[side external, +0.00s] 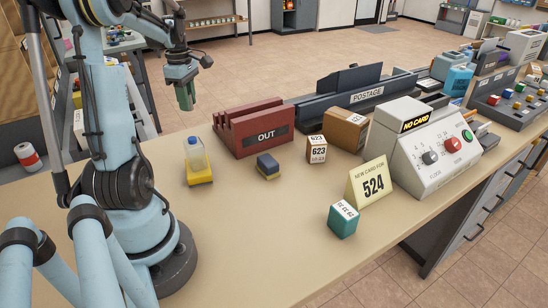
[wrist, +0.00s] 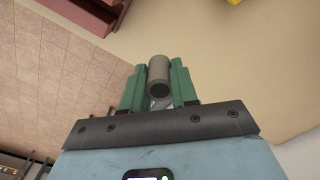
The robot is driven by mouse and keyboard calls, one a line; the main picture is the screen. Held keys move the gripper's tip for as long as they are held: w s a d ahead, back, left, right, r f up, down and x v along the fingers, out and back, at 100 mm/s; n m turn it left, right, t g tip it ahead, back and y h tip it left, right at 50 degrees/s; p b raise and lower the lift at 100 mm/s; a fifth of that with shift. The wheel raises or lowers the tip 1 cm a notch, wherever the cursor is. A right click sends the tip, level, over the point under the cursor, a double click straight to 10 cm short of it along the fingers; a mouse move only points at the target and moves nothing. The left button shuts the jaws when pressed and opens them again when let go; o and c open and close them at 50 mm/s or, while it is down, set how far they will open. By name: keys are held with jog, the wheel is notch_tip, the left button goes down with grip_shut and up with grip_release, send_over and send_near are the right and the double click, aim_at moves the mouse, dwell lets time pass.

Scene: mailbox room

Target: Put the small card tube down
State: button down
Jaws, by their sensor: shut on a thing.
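My gripper (side external: 185,98) hangs in the air at the upper left of the side external view, its green fingers pointing down. It appears well above the counter's height, near the counter's far edge. In the wrist view my gripper (wrist: 158,88) is shut on the small card tube (wrist: 160,72), a grey-brown cylinder with a dark open end towards the camera. The tube sits between the two green fingers. In the side external view I cannot make out the tube apart from the fingers.
The tan counter (side external: 240,230) has clear room at its front.

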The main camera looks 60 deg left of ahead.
notch_tip(320, 180, down, 11)
jog(key=shift+r, duration=0.2)
dwell(0.4)
jog(key=shift+f, duration=0.1)
jog(key=c, duration=0.9)
grip_release()
jog(key=shift+o, duration=0.2)
notch_tip(320, 180, up, 12)
jog(key=w+d+r+m+t+y, duration=0.1)
jog(key=w+d+r+m, duration=0.1)
jog(key=w+d+m, duration=0.6)
jog(key=w+d+m+t+h, duration=0.1)
jog(key=d+m+t, duration=0.5)
jog(key=d+m, duration=1.3)
jog(key=d, duration=0.9)
jog(key=shift+d+f, duration=0.3)
jog(key=shift+f, duration=0.05)
